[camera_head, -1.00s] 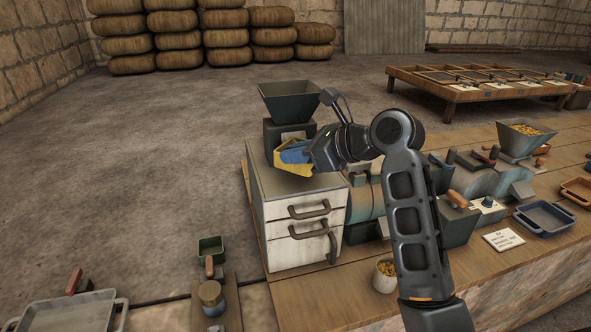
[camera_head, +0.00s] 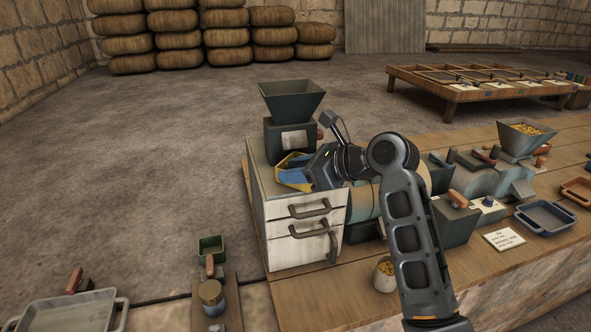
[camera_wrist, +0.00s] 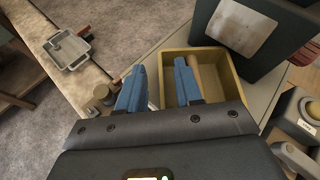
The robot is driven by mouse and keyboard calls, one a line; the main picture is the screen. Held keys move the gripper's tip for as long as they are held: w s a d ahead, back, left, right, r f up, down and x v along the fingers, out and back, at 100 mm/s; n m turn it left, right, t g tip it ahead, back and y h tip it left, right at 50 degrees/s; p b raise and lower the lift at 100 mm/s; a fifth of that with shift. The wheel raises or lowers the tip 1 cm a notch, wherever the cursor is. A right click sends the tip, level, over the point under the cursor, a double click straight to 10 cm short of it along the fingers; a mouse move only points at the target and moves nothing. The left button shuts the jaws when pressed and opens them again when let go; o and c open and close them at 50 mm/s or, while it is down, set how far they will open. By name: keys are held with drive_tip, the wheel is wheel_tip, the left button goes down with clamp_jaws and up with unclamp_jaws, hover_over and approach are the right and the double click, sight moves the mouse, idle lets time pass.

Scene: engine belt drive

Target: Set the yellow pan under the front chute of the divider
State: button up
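The yellow pan (camera_head: 285,177) sits on top of the white cabinet (camera_head: 300,205), at the foot of a dark green hopper machine (camera_head: 290,135). My gripper (camera_head: 300,172) is low at the pan's right side in the head view. In the wrist view its blue fingers (camera_wrist: 158,88) are apart, one outside the pan's near-left wall and one over its inside. A brown rod-like part (camera_wrist: 195,72) shows behind the right finger. I cannot tell whether the machine is the divider; no chute is clearly visible.
A grain-filled hopper (camera_head: 525,140), a blue tray (camera_head: 546,216) and a sign card (camera_head: 503,239) are on the bench to the right. A cup of grain (camera_head: 385,275) stands before the cabinet. Bench space front-left of the cup is clear.

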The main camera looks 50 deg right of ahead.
drive_tip(key=v, duration=1.2)
drive_tip(key=shift+f, duration=0.1)
drive_tip(key=s+a+f+n+h, duration=0.2)
drive_tip(key=s+a+f+n, duration=0.2)
drive_tip(key=a+f+n, duration=0.3)
drive_tip(key=s+a+f+n+h, duration=0.1)
drive_tip(key=s+a+f+n, duration=0.35)
drive_tip(key=a+f, duration=0.4)
drive_tip(key=s+a+r+n+t, duration=0.1)
drive_tip(key=s+a+r+n, duration=0.1)
drive_tip(key=s+n, duration=0.6)
drive_tip(key=s+a+r+n+t+y, duration=0.1)
drive_tip(key=s+a+r+n, duration=0.1)
drive_tip(key=s+a+n, duration=0.3)
drive_tip(key=s+n, duration=0.4)
drive_tip(key=n, duration=0.4)
drive_tip(key=shift+a, duration=0.25)
